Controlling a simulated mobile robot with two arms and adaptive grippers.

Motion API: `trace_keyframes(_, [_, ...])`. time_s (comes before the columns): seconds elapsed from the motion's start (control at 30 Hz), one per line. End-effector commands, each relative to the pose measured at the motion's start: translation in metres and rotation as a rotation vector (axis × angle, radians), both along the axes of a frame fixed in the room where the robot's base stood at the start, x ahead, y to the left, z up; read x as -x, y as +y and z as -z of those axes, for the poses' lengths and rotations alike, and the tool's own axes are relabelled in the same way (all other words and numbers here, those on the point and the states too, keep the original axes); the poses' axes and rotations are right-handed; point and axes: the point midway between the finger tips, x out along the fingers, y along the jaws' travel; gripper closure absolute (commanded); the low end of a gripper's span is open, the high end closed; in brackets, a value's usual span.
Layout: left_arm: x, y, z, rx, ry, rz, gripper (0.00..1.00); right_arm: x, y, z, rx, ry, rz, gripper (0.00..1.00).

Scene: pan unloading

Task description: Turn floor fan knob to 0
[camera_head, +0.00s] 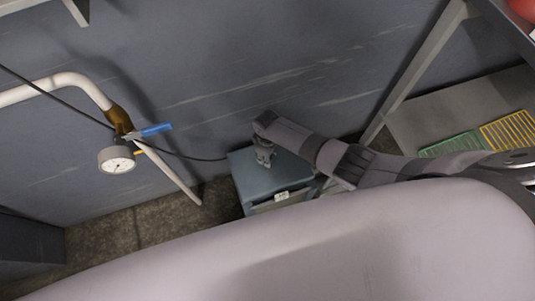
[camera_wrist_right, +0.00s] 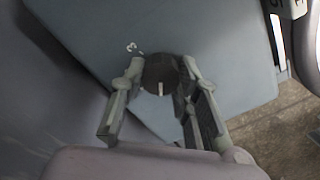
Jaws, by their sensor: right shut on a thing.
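The floor fan (camera_head: 252,172) is a blue-grey box on the floor against the wall. Its top panel (camera_wrist_right: 215,50) fills much of the right wrist view. The dark round knob (camera_wrist_right: 160,72) sits on that panel with a pale pointer mark on it. A white "3" is printed to the upper left of the knob; other numbers are hidden. My right gripper (camera_wrist_right: 160,88) has its fingers on both sides of the knob, shut on it. The right gripper (camera_head: 264,156) also shows in the head view, reaching down onto the box top. My left gripper is not in view.
A white pipe (camera_head: 72,80) with a blue-handled valve (camera_head: 155,130) and a round gauge (camera_head: 116,159) is on the wall to the left. A black cable runs along the wall to the box. A shelf (camera_head: 455,110) with green and yellow racks stands at the right.

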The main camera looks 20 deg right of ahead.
Motion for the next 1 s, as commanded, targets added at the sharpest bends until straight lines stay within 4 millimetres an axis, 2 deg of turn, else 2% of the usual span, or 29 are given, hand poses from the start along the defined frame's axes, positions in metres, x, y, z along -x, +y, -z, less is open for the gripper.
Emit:
trace_keyframes(0.4, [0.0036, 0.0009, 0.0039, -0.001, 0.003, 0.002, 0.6, 0.0005, 0.0008, 0.0002, 0.0, 0.0, -0.149, 0.99])
trace_keyframes(0.87, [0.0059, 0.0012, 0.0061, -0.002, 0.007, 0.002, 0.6, 0.0005, 0.0009, 0.0002, -0.001, -0.001, -0.161, 0.99])
trace_keyframes(0.9, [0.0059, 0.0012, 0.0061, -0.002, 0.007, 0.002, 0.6, 0.0005, 0.0009, 0.0002, -0.001, -0.001, -0.161, 0.7])
trace_keyframes(1.0, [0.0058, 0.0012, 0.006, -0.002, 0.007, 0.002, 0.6, 0.0005, 0.0009, 0.0002, -0.001, -0.001, -0.16, 0.63])
